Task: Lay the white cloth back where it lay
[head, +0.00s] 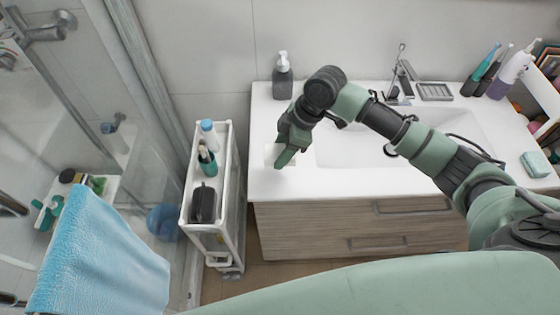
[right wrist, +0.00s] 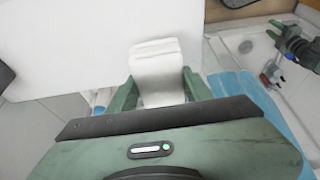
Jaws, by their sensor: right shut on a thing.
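The white cloth (right wrist: 158,75) is a folded white strip between the fingers of my right gripper (right wrist: 160,92) in the right wrist view. In the head view, my right gripper (head: 285,155) points down over the left end of the white counter (head: 300,182), shut on the cloth (head: 271,155). Only a small part of the cloth shows there, white on white. I cannot tell whether it touches the counter.
A grey soap dispenser (head: 283,77) stands behind my right gripper, and the sink basin (head: 350,150) lies to its right. A white cart (head: 187,215) with bottles stands left of the counter. A blue towel (head: 100,260) hangs at the lower left. The counter's front left is clear.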

